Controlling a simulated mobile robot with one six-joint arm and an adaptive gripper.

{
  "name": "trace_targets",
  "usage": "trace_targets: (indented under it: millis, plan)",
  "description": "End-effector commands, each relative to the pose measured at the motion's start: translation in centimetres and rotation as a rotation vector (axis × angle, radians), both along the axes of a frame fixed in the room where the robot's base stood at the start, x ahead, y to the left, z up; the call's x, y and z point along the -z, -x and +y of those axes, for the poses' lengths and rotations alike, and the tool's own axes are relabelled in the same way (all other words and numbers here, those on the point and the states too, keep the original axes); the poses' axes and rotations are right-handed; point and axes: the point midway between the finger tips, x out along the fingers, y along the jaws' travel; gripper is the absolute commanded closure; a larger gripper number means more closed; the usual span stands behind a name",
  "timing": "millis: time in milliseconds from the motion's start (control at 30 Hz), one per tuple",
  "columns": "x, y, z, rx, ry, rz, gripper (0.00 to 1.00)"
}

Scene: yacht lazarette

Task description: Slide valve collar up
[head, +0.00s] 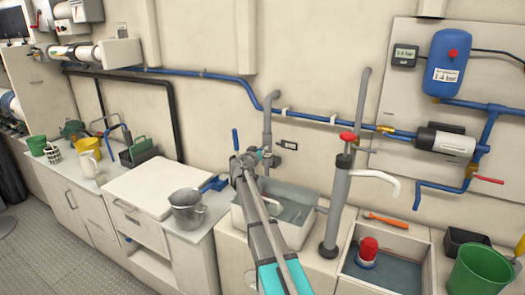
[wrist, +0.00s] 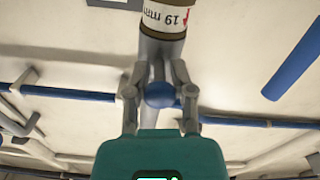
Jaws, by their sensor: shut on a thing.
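My gripper (head: 247,160) is at the wall valve, beside the grey riser pipe (head: 268,122) and above the grey basin. A blue valve lever (head: 235,139) stands upright just left of the gripper. It seems to be the blue bar (wrist: 292,62) at the right of the wrist view. In the wrist view, my gripper (wrist: 160,92) is shut on a small rounded blue piece (wrist: 159,95), which appears to be the valve collar. A grey cylinder with a "19 mm" label (wrist: 165,18) lies just beyond it. The fingers hide part of the held piece.
A blue pipe (head: 220,76) runs along the wall behind. A grey hand pump with red knob (head: 347,137) stands to the right. The basin (head: 305,235) is below; a metal pot (head: 187,208) stands left on the counter. The wall space above the gripper looks open.

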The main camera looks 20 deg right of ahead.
Motion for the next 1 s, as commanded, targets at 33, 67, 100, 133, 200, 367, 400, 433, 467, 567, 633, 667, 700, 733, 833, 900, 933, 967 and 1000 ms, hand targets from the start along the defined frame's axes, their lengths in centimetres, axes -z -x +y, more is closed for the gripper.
trace_targets:
  millis: [33,67,100,133,200,367,400,433,467,567,633,667,700,733,833,900,933,967,1000]
  plan:
    - [0.0,-0.1,0.1,-0.002,0.000,0.000,1.00]
    - [-0.1,-0.1,0.1,-0.002,0.000,0.000,1.00]
    - [-0.1,-0.1,0.1,-0.002,0.000,0.000,1.00]
    - [-0.2,-0.1,0.1,-0.002,0.000,0.000,1.00]
    - [-0.6,-0.1,0.1,-0.002,0.000,0.000,1.00]
    - [-2.0,-0.1,0.1,-0.003,0.000,0.000,1.00]
    - [-2.4,-0.1,0.1,-0.003,0.000,0.000,1.00]
    - [-2.7,-0.1,0.1,-0.003,0.000,0.000,1.00]
    - [-2.9,-0.1,0.1,-0.003,0.000,0.000,1.00]
    - [-3.8,-0.1,0.1,-0.003,0.000,0.000,1.00]
    - [-4.4,-0.1,0.1,-0.003,0.000,0.000,1.00]
    - [-4.7,-0.1,0.1,-0.004,0.000,0.000,1.00]
    - [-5.1,-0.1,0.1,-0.004,0.000,0.000,1.00]
    - [-5.3,-0.1,0.1,-0.004,0.000,0.000,1.00]
    - [-6.2,-0.1,0.2,-0.004,0.000,0.000,1.00]
    - [-6.7,-0.1,0.2,-0.004,0.000,0.000,1.00]
    - [-6.9,-0.1,0.2,-0.004,0.000,0.000,1.00]
    - [-7.1,-0.1,0.2,-0.004,0.000,0.000,1.00]
    - [-7.2,-0.1,0.2,-0.004,0.000,0.000,1.00]
